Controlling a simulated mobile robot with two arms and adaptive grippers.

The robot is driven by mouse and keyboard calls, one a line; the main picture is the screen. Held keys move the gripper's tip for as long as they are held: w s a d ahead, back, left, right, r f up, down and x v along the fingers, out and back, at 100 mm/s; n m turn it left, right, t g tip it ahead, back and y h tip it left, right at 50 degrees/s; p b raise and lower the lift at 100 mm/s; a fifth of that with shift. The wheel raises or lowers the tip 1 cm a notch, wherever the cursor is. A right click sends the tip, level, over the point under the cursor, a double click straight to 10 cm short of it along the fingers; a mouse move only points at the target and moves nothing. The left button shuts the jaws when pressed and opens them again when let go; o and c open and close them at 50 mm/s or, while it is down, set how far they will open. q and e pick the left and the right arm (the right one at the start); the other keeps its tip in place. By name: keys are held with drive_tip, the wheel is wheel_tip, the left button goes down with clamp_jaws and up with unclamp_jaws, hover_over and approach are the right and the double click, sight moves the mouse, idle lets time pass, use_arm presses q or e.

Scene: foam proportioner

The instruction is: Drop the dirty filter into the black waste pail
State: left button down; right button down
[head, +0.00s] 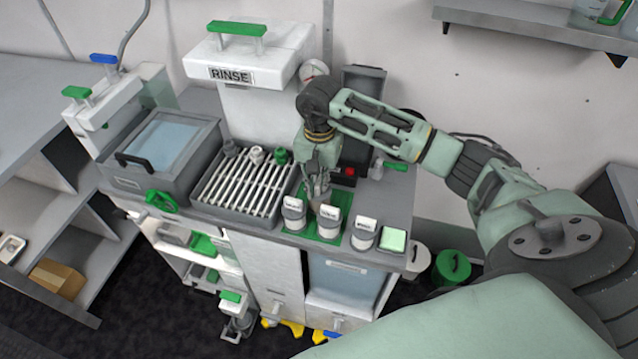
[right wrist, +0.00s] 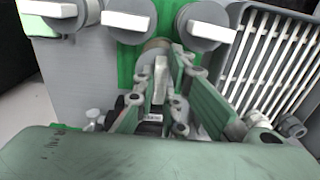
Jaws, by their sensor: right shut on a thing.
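My right gripper (head: 321,192) is over the worktop, at the back of a green mat (head: 322,233). Its fingers (right wrist: 165,72) are shut on a narrow pale tab (right wrist: 160,78). A brownish-grey round piece (right wrist: 154,46) shows just beyond the fingertips. It looks like the dirty filter, but the fingers hide much of it, and I cannot tell whether it is clear of the worktop. I cannot pick out a black waste pail in either view. My left gripper is not in view.
A slatted rack (head: 243,187) and a RINSE unit (head: 240,68) are to the left. A green bin (head: 452,267) stands on the floor at right.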

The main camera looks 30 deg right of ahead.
drive_tip(key=shift+f, duration=1.2)
drive_tip(key=c, duration=1.8)
unclamp_jaws()
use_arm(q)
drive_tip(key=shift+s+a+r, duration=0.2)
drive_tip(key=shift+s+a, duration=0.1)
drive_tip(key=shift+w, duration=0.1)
